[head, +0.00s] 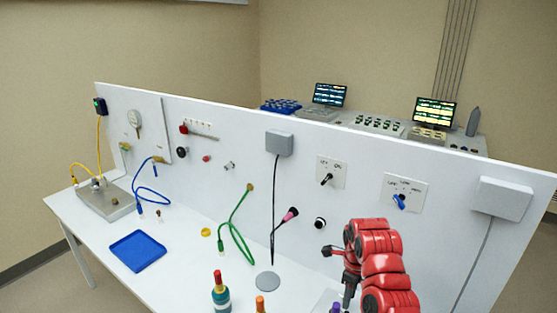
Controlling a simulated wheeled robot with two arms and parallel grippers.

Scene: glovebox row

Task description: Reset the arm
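My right arm is red and rises at the lower right in the head view, in front of the white panel (300,180). Its dark gripper (347,296) hangs low near the table's front, close to a purple-topped item (335,308) cut off by the bottom edge. The fingers are too small and partly hidden to tell whether they are open or shut, or whether they touch that item. My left gripper is not in view.
The white table (185,240) holds a blue tray (138,251), a red-capped bottle (220,291), an orange-topped item (260,304) and a round grey base (267,281). Blue (150,195) and green (235,235) cables hang from the panel. Switch plates (407,186) sit right of centre.

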